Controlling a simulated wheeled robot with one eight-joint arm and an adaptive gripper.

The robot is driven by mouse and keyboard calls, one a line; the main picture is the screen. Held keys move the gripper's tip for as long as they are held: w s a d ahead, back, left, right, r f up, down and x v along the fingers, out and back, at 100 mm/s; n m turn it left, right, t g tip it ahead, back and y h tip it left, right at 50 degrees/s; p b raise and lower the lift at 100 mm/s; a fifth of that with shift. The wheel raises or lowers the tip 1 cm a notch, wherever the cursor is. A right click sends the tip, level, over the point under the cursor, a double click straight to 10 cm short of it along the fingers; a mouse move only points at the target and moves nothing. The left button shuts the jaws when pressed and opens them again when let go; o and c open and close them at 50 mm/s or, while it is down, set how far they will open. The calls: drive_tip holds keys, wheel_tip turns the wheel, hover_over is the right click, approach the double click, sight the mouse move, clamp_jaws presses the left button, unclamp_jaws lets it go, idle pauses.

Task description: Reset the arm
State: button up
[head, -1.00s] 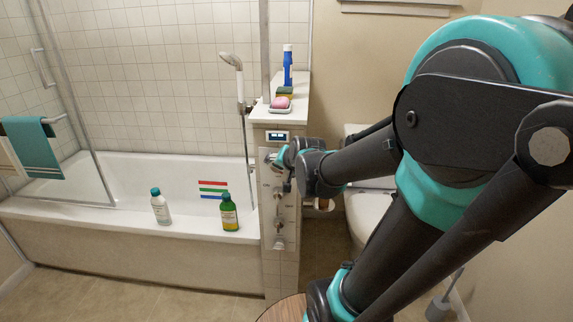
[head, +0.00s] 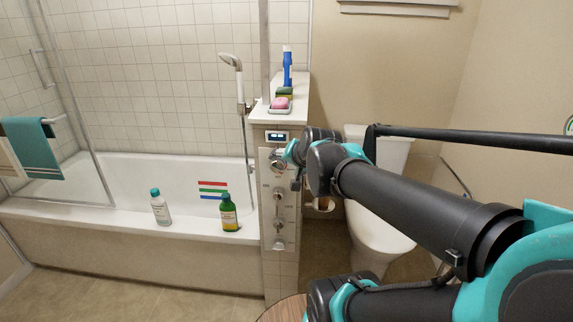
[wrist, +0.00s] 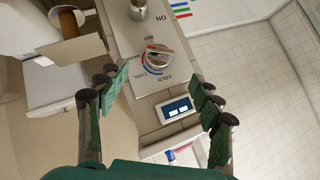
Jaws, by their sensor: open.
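My gripper (head: 287,158) is at the top of the shower control panel (head: 267,222) in the head view, small and partly hidden by my arm. In the wrist view my gripper (wrist: 162,92) has its green-padded fingers spread wide with nothing between them. The temperature dial (wrist: 153,56), marked COLD and COOL, lies beyond the fingertips and looks apart from them. A small digital display (wrist: 176,109) sits beside it on the panel; it also shows in the head view (head: 277,136). My arm reaches in from the lower right.
A white bottle (head: 160,208) and a green bottle (head: 229,214) stand on the bathtub (head: 70,213) rim. The ledge above holds a blue bottle (head: 287,66) and pink soap (head: 280,103). A toilet (head: 372,236) is behind my arm. A shower head (head: 231,60) hangs left.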

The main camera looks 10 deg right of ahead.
drive_tip(key=s+d+f+n+g, duration=0.1)
drive_tip(key=s+f+n+g, duration=0.2)
drive_tip(key=s+f, duration=0.4)
drive_tip(key=s+d+f+n+g+h, duration=0.1)
drive_tip(key=s+f+n+g, duration=0.2)
drive_tip(key=s+f, duration=0.4)
wheel_tip(320, 180, down, 5)
drive_tip(key=shift+f+h, duration=0.2)
drive_tip(key=shift+h, duration=0.1)
drive_tip(key=shift+w+d, duration=0.1)
idle(0.8)
